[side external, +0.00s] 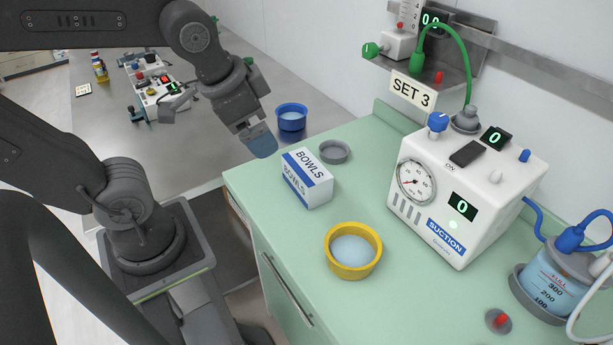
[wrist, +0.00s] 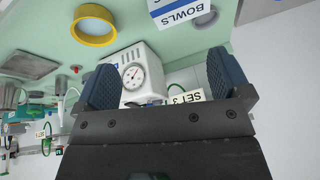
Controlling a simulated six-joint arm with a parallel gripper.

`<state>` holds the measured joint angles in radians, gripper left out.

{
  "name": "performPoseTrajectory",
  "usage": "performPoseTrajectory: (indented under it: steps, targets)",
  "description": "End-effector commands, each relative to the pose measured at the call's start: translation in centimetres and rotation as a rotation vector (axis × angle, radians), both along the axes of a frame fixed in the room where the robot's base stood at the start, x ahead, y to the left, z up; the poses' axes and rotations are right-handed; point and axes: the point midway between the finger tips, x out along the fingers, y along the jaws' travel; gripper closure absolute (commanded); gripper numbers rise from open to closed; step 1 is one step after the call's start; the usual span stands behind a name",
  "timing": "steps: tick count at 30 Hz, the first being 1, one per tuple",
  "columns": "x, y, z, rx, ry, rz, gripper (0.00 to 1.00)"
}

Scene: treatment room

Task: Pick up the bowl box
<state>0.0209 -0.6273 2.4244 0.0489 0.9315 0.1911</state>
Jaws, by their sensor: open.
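The bowl box (side external: 307,178) is a white carton with blue bands and the word BOWLS. It stands on the green counter in the side view, left of the grey bowl. Part of it shows at the top edge of the wrist view (wrist: 178,12). My gripper (side external: 262,142) is open and empty, above and to the left of the box, apart from it. In the wrist view its two blue fingers (wrist: 165,85) stand wide apart with nothing held between them.
A grey bowl (side external: 334,152) sits right behind the box and a yellow bowl (side external: 353,250) in front. A blue bowl (side external: 291,117) is beyond the counter's far edge. The suction unit (side external: 460,190) stands to the right. Green counter (side external: 290,250) is bare left of the yellow bowl.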

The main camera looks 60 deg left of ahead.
Motion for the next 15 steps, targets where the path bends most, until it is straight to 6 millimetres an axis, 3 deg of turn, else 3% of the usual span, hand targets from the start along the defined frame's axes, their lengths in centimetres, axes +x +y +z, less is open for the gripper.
performPoseTrajectory:
  steps: [9,15]
  targets:
    - [7.4,0.2,-3.0,0.372,0.339,-0.781,0.04]
    - [10.6,0.1,-5.5,0.488,0.502,-1.166,0.04]
